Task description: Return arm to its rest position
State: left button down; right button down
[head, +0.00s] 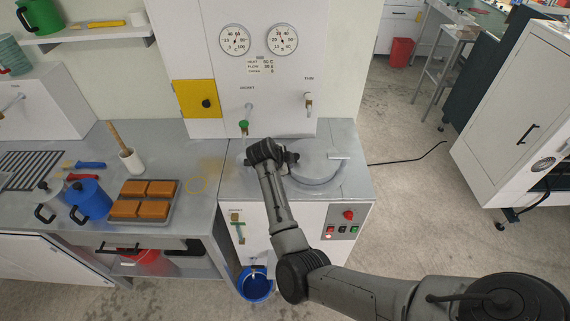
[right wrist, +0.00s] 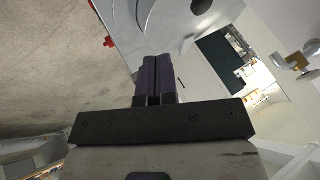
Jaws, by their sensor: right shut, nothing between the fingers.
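My right arm reaches in from the lower right of the head view, and its dark wrist end is over the grey top of the white machine (head: 290,222). The machine's grey top also shows beyond the fingers, at the top of that view. My left arm and gripper are in neither view.
A round lid (head: 318,165) lies on the machine top beside my wrist. A green-collared tap (head: 244,127) and another tap (head: 308,100) project above. Floor at right is open before the white cabinet (head: 515,110).

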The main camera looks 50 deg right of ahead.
jog(key=shift+a+r, duration=0.3)
jog(key=shift+r, duration=0.2)
